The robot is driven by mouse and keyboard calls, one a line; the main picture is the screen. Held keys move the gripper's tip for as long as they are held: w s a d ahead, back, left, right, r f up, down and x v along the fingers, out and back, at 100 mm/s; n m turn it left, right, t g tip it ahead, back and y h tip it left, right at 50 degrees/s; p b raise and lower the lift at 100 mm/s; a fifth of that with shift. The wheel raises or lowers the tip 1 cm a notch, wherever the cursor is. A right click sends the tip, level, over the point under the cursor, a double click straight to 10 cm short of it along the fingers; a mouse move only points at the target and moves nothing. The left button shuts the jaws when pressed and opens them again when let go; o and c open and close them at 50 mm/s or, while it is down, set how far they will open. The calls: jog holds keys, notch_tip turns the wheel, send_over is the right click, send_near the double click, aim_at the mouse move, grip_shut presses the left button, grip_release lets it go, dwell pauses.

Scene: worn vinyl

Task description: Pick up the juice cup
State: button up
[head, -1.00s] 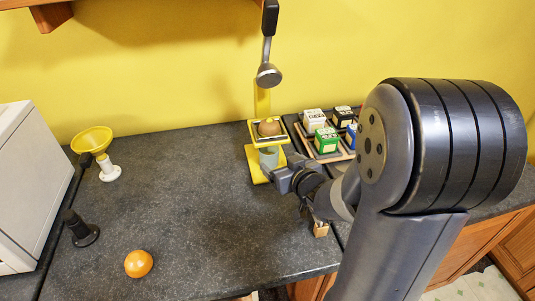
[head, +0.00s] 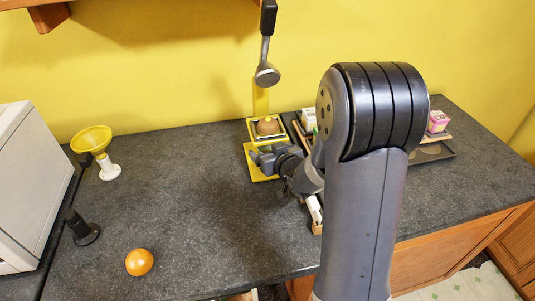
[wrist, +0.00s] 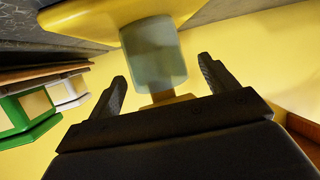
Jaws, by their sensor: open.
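The juice cup (wrist: 153,55) is a pale grey-green cylinder. In the wrist view it lies ahead of my gripper (wrist: 163,76), roughly in line with the gap between the two dark fingers, with clear space on both sides. My gripper is open and empty. In the head view my gripper (head: 256,156) is at the yellow juice press (head: 251,163), between its upper plate and its base, and it hides the cup. A halved orange fruit (head: 268,126) sits on the press's upper plate, under the raised lever (head: 267,45).
Small boxes on a rack (head: 309,118) stand right of the press, partly behind my arm; a pink box (head: 438,121) is farther right. A yellow funnel (head: 91,139), a black tamper-like object (head: 80,228) and an orange (head: 139,262) stand left. The middle counter is clear.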

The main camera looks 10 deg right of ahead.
jog(key=shift+c, duration=0.4)
jog(key=c, duration=1.1)
jog(key=shift+o, duration=0.2)
jog(key=shift+r, duration=0.2)
